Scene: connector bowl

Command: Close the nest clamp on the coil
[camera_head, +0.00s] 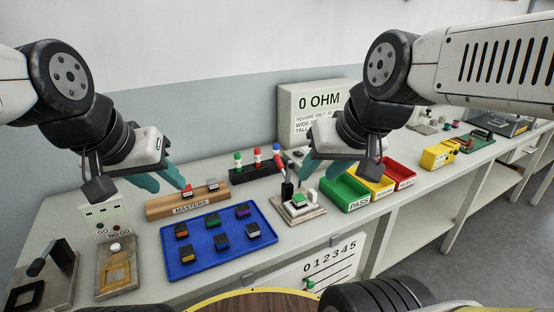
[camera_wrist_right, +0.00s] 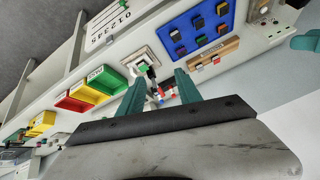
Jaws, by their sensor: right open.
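The nest clamp (camera_head: 309,213) is a pale square fixture near the middle of the bench. Its dark lever (camera_head: 287,188) stands upright at the back left. A small green-and-white part (camera_head: 299,200), apparently the coil, sits in the nest; it also shows in the right wrist view (camera_wrist_right: 143,67). My right gripper (camera_head: 318,172) is open and empty, above and just behind the clamp. In the wrist view the lever lies between its fingers (camera_wrist_right: 158,86), apparently not touched. My left gripper (camera_head: 170,188) is open and empty above the masters block, away from the clamp.
A blue tray (camera_head: 214,262) with several small blocks lies left of the clamp. The wooden MASTERS block (camera_head: 160,206) is behind it. Green (camera_head: 335,196), yellow and red bins stand close on the right. A rack (camera_head: 240,176) of coloured-top pieces stands behind. Another lever fixture (camera_head: 60,285) is far left.

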